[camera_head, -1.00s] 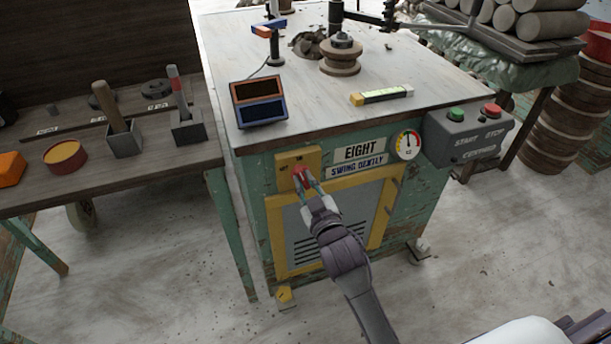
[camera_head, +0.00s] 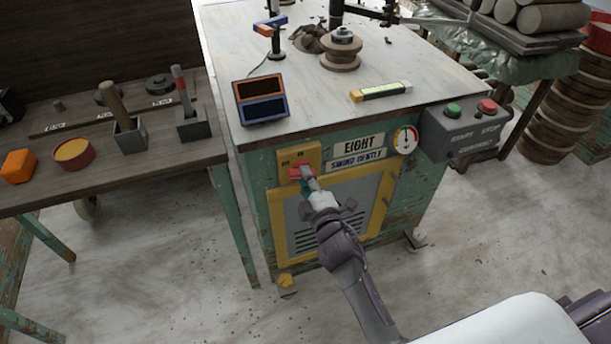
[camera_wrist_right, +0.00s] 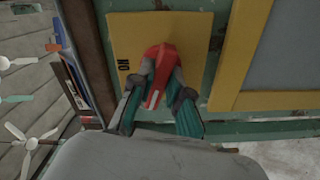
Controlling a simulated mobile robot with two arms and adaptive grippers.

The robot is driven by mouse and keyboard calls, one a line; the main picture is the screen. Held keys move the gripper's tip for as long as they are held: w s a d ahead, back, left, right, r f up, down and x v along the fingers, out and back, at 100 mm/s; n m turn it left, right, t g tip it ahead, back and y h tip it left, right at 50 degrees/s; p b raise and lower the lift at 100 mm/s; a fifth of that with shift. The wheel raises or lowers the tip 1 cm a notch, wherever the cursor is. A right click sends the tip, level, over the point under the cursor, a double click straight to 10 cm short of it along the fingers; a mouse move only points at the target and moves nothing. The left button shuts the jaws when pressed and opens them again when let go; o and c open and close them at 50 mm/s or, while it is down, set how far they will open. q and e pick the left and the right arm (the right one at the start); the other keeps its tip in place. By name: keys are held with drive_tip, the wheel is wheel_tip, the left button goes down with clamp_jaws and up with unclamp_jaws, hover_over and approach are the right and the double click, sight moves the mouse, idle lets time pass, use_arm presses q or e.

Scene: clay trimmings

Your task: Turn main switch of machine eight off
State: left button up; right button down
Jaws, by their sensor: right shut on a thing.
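Machine eight (camera_head: 400,225) is a green cabinet with an "EIGHT" sign (camera_head: 359,145). Its main switch is a red knob (camera_head: 296,173) on a yellow plate (camera_head: 285,160) at the upper left of the front. My right gripper (camera_head: 306,178) is shut on the red knob. In the right wrist view the knob (camera_wrist_right: 158,72) sits between the two fingers (camera_wrist_right: 160,95), a white stripe on its near end. An "ON" mark shows sideways on the plate (camera_wrist_right: 195,30), left of the knob. The other mark is hidden or unreadable there. My left gripper is out of view.
A grey start/stop box (camera_head: 464,134) juts from the cabinet's right corner. A round gauge (camera_head: 405,140) is beside the sign. A wooden side table (camera_head: 30,200) with tools stands close at left. The floor in front is clear.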

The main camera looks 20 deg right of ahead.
drive_tip(key=shift+n, duration=1.6)
drive_tip(key=c, duration=1.1)
unclamp_jaws()
drive_tip(key=s, duration=1.2)
drive_tip(key=shift+d, duration=0.15)
drive_tip(key=shift+f, duration=0.1)
